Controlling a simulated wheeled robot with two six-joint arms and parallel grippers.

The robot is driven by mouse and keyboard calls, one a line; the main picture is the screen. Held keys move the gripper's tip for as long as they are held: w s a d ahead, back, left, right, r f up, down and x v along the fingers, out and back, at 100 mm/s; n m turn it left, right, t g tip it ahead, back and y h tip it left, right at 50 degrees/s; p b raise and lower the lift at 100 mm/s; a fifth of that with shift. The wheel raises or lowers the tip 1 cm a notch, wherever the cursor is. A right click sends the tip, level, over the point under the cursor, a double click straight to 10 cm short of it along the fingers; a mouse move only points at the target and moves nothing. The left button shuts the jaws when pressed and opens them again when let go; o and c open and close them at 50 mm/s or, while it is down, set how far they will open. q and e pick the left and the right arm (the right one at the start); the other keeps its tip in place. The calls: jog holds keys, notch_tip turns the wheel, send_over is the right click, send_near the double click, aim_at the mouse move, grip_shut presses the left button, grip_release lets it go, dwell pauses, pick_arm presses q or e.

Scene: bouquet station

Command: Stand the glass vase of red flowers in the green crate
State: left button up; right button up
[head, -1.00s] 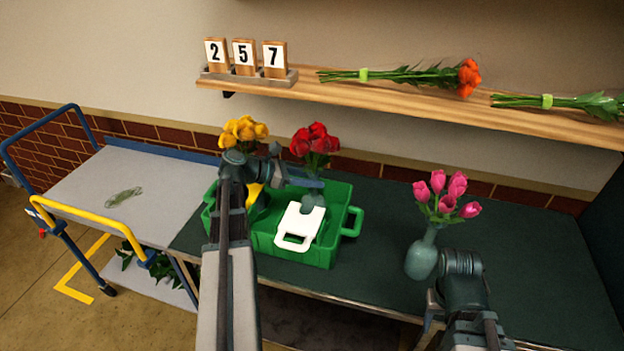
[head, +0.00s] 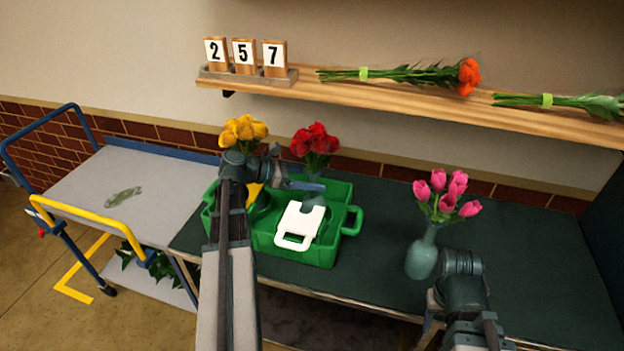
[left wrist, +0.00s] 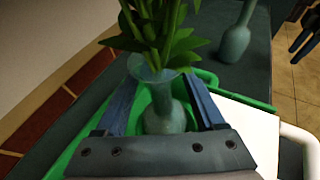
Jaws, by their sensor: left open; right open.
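The glass vase (left wrist: 163,105) of red flowers (head: 315,140) stands upright in the green crate (head: 345,232), towards its back. My left gripper (head: 306,185) is open, with one finger on each side of the vase; the left wrist view shows small gaps beside the glass. The vase's base is hidden by the crate, the gripper and a white card. My right gripper (left wrist: 304,38) is open and empty at the edge of the left wrist view, and mostly hidden by its arm in the head view.
Yellow flowers (head: 243,131) stand at the crate's left, partly behind my left arm. A vase of pink tulips (head: 423,255) stands on the dark table (head: 540,270). A shelf (head: 400,98) runs above.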

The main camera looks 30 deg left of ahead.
pick_arm(q)
jog(key=s+a+r+p, duration=0.1)
jog(key=s+a, duration=1)
jog(key=a, duration=0.1)
jog(key=shift+s+r+p, duration=0.2)
jog(key=shift+r+p, duration=0.2)
